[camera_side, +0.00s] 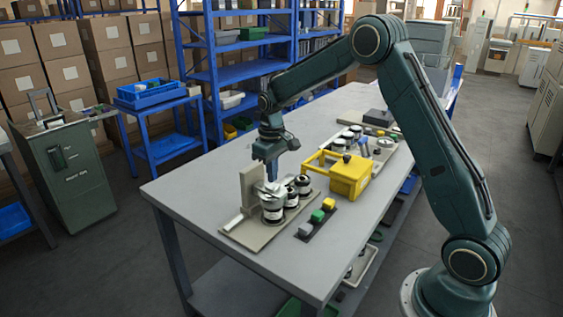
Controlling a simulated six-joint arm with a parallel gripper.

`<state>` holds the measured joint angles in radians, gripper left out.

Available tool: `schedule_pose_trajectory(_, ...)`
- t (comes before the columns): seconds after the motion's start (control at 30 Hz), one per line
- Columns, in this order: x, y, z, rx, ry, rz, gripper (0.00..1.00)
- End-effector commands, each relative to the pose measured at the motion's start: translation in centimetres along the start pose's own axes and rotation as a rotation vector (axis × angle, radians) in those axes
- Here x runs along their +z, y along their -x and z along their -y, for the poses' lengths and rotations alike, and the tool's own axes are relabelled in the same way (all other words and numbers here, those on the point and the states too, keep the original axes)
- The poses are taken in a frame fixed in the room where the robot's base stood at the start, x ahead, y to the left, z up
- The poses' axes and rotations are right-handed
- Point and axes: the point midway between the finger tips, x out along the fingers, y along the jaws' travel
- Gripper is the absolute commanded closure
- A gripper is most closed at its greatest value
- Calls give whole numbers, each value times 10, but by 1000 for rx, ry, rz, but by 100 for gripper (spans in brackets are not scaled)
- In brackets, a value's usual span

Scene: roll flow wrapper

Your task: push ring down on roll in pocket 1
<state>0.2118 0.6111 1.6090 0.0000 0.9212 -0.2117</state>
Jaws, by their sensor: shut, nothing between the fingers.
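A beige fixture (242,236) with an upright plate at its back stands near the table's left end. Several dark-and-white rolls stand in a row on it. The nearest roll (272,213) is mostly white with a dark band. A pale, ring-like piece (268,188) shows at its top; whether it sits fully down I cannot tell. My gripper (272,178) points down right over this roll, its fingers shut and empty. Its tips are at or just above the roll's top; contact is too small to tell. Pocket numbers are not readable.
A yellow box with a handle (350,178) stands right of the fixture. A dark strip with grey, green and yellow blocks (317,216) lies in front of it. Another tray of parts (384,152) is farther back. The table's left end (185,190) is clear.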

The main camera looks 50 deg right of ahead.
Motion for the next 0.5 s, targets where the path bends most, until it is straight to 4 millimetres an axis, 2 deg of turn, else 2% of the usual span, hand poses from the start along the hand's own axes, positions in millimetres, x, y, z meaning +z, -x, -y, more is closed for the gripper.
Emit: schedule_pose_trajectory(0.5,0,-13,0,0,0,2,100)
